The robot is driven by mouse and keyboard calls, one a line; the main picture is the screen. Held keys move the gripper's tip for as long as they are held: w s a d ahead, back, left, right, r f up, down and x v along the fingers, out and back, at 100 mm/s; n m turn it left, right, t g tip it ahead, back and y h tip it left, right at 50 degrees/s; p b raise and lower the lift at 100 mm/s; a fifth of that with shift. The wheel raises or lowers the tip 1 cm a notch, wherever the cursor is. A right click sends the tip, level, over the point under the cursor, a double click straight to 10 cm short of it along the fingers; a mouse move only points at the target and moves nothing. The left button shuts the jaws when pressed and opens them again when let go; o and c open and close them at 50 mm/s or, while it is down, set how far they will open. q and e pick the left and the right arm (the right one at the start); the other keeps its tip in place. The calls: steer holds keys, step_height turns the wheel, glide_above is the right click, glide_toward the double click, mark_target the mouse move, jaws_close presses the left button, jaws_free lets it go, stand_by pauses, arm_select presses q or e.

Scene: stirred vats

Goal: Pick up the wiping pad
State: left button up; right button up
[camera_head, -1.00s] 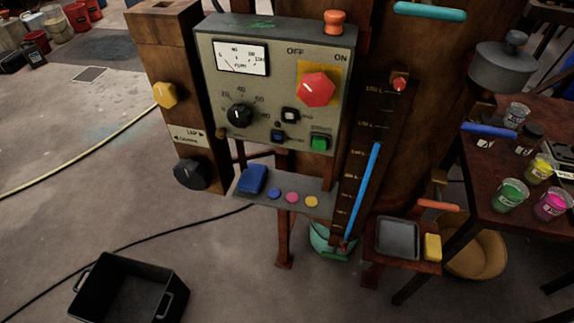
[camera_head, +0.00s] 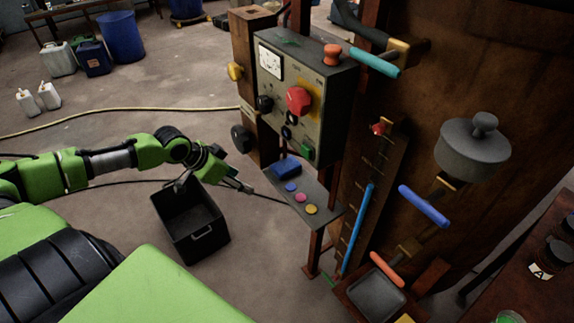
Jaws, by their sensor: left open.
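A blue pad-like block (camera_head: 286,167) lies at the back left of a small grey shelf (camera_head: 322,207) under the control box. A yellow block (camera_head: 405,319) just shows at the bottom edge, beside a grey tray (camera_head: 376,297). I cannot tell for sure which of the two is the wiping pad; the blue one looks soft and flat. My left gripper (camera_head: 246,187) is open and empty, left of the shelf and apart from the blue block. My right gripper is not in view.
Blue, pink and yellow discs lie on the shelf. The control box (camera_head: 296,90) stands above it. A black bin (camera_head: 191,222) is on the floor below my left arm. Coloured handles, including a blue one (camera_head: 424,206), jut out at the right.

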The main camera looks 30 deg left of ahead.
mark_target(284, 165)
arm_select(q)
steer(key=shift+m+g+h, duration=0.3)
steer(key=shift+w+d+r, duration=0.35)
steer(key=shift+w+d, duration=0.55)
steer(key=shift+w, duration=0.4)
steer(key=shift+w+d+r, duration=0.4)
steer(key=shift+w+d, duration=0.45)
steer(key=shift+w, duration=0.45)
steer(key=shift+w+d+r, duration=0.35)
steer(key=shift+w+d, duration=0.55)
steer(key=shift+w, duration=0.4)
steer(key=shift+w+d+r+p, duration=0.1)
steer(key=shift+w+d+p, duration=0.2)
steer(key=shift+w, duration=0.15)
steer(key=shift+w+d+r, duration=0.1)
steer(key=shift+w+d, duration=0.15)
steer(key=shift+w, duration=0.35)
steer(key=shift+w+d, duration=0.2)
steer(key=shift+w, duration=0.35)
steer(key=x, duration=0.3)
steer(key=shift+s+a+f, duration=0.1)
steer(key=shift+f, duration=0.15)
steer(key=c, duration=0.7)
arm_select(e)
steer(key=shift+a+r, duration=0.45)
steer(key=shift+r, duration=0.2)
arm_select(q)
steer(key=shift+c, duration=0.2)
